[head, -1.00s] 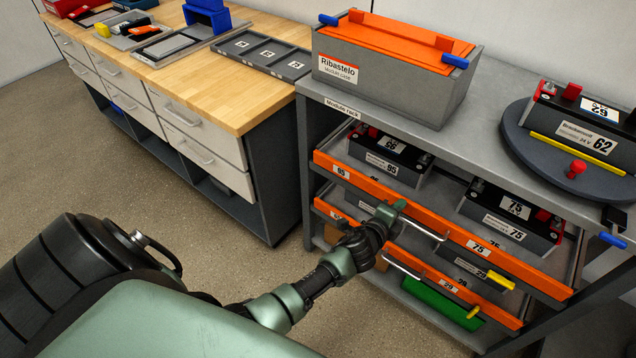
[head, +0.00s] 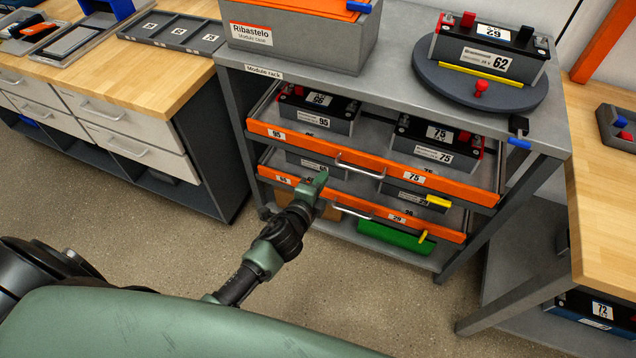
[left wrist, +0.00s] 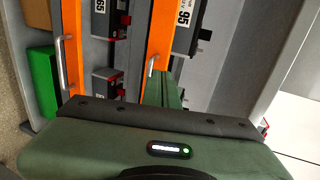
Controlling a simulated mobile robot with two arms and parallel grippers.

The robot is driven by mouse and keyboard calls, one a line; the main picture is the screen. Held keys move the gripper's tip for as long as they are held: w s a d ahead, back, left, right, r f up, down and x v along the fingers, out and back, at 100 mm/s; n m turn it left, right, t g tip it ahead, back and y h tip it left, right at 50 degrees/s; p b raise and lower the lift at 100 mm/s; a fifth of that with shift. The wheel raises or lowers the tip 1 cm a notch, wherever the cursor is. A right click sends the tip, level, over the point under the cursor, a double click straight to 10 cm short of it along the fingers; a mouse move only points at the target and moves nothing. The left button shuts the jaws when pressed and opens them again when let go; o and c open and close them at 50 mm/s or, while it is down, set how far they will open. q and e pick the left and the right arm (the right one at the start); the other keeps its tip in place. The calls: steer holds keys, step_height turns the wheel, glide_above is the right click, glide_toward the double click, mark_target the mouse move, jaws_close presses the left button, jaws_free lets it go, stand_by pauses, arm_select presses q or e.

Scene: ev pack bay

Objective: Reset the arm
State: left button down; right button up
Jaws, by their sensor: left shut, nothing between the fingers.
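My left arm reaches in from the lower left of the head view. My left gripper (head: 314,187) is shut and empty, in front of the module rack's orange-fronted drawers. It overlaps the lower part of the upper drawer (head: 300,149) and the lower drawer (head: 290,182) in the picture; I cannot tell whether it touches them. In the left wrist view the green gripper body (left wrist: 160,150) fills the bottom, with the drawer handle (left wrist: 152,65) just beyond it. My right gripper is in neither view.
The upper drawer holds modules 95 (head: 318,112) and 75 (head: 436,142). A grey Ribastelo module case (head: 300,55) and a round turntable (head: 440,85) with module 62 (head: 488,55) stand on the rack top. Wooden benches flank the rack. The floor in front is clear.

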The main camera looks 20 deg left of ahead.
arm_select(q)
steer(key=s+a+f+n+g, duration=0.1)
steer(key=s+f+n+g, duration=0.25)
steer(key=s+f, duration=0.7)
steer(key=s+a+f+n+g, duration=0.2)
steer(key=s+f+n+g, duration=0.15)
steer(key=s+f, duration=0.7)
steer(key=s+f+n+g, duration=0.2)
steer(key=s+f, duration=0.3)
steer(key=s, duration=0.4)
steer(key=s+a+f+n+g+p, duration=0.1)
steer(key=s+f+n, duration=0.3)
steer(key=s, duration=0.5)
steer(key=s+a+f+n+g, duration=0.1)
steer(key=s+f+n+g, duration=0.2)
steer(key=s+f, duration=0.4)
steer(key=shift+s+g+y+p, duration=0.3)
steer(key=shift+s+p, duration=0.05)
steer(key=shift+s, duration=0.7)
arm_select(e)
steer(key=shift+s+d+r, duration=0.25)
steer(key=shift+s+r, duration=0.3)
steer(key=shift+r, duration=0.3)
arm_select(q)
steer(key=shift+f, duration=0.1)
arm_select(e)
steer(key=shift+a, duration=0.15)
